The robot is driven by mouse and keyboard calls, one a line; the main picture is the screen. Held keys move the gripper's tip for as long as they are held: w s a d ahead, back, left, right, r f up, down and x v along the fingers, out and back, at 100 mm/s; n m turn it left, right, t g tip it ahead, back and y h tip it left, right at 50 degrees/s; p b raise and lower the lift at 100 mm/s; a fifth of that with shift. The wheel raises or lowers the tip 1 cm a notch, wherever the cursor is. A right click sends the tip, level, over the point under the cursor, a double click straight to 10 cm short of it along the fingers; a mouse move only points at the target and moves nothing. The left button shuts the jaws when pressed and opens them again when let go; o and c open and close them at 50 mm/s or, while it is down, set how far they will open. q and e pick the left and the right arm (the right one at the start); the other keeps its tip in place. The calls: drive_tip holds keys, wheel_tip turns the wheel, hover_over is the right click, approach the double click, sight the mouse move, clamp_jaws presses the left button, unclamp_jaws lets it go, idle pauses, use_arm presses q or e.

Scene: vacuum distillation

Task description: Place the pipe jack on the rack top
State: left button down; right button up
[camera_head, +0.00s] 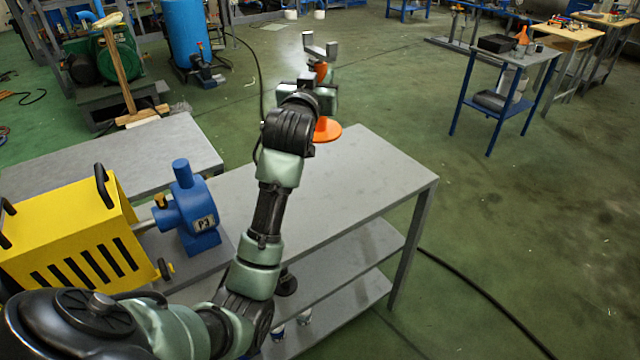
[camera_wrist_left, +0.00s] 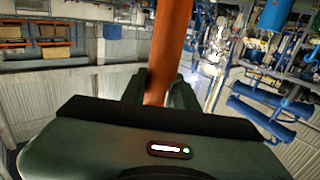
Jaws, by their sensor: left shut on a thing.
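The pipe jack has an orange round base (camera_head: 326,131), an orange post and a grey forked head (camera_head: 320,48). My left gripper (camera_head: 318,88) is shut on its post and holds it upright. In the left wrist view the orange post (camera_wrist_left: 168,50) runs up between the two fingers (camera_wrist_left: 156,92). The rack top (camera_head: 340,185) is a grey flat surface. The jack's base shows at its far edge; I cannot tell whether it touches the top or hangs above it. The arm hides part of the jack. My right gripper is not in view.
A yellow machine (camera_head: 70,235) with a blue pump (camera_head: 190,210) stands at the left. The right part of the rack top is bare. A lower shelf (camera_head: 340,305) holds small cans. A grey table (camera_head: 120,160) adjoins at the left. A black cable (camera_head: 480,290) lies on the floor.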

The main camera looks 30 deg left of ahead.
sight(316, 132)
use_arm(q)
drive_tip(key=f, duration=0.9)
drive_tip(key=a+f, duration=0.1)
drive_tip(key=f, duration=0.4)
drive_tip(key=shift+w+f+b, duration=0.1)
drive_tip(key=shift+w+b, duration=0.05)
drive_tip(key=shift+b, duration=0.2)
drive_tip(key=shift+d+f, duration=0.1)
drive_tip(key=shift+f, duration=2.1)
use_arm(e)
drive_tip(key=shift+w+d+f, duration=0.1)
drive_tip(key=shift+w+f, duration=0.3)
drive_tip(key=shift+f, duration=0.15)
use_arm(q)
drive_tip(key=c, duration=1.3)
unclamp_jaws()
drive_tip(key=shift+f, duration=0.3)
drive_tip(key=shift+o, duration=1.1)
drive_tip(key=shift+r, duration=0.1)
